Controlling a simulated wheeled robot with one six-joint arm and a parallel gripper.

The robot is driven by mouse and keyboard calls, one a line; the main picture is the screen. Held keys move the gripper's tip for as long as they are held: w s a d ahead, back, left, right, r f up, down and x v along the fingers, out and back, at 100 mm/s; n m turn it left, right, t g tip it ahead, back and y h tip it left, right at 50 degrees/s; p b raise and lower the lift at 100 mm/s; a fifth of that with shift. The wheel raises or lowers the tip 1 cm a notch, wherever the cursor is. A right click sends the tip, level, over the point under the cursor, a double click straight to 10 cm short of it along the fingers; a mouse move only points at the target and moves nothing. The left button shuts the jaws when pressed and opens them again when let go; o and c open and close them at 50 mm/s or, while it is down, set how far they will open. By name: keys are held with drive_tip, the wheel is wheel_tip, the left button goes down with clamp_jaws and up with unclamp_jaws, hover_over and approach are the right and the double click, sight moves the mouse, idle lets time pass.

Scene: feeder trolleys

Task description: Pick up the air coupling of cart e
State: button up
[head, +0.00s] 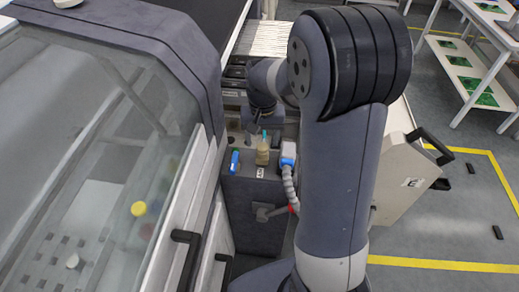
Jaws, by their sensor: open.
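A dark box-like post (255,205) stands between the machine and the trolley. On its top are a small blue fitting (235,160) at the left, a beige upright piece (262,154) in the middle, and a blue-and-white connector (288,155) with a grey ribbed hose at the right. I cannot tell for sure which of these is the air coupling. Cart e (408,183), a pale panel with an "E" label, shows at the right, partly behind my arm. My gripper (256,138) points down just above the post, close to the beige piece; its fingers are small and partly hidden.
A large machine with a clear cover (100,150) and black handles (185,240) fills the left, close to the post. A white shelf rack (485,55) with green boards stands at the back right.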

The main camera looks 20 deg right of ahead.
sight(263, 146)
drive_tip(key=shift+w+d+f, duration=0.1)
drive_tip(key=shift+w+f, duration=0.1)
drive_tip(key=shift+f, duration=1.2)
drive_tip(key=shift+w+f, duration=0.15)
drive_tip(key=shift+f, duration=1.25)
drive_tip(key=shift+c, duration=0.6)
clamp_jaws()
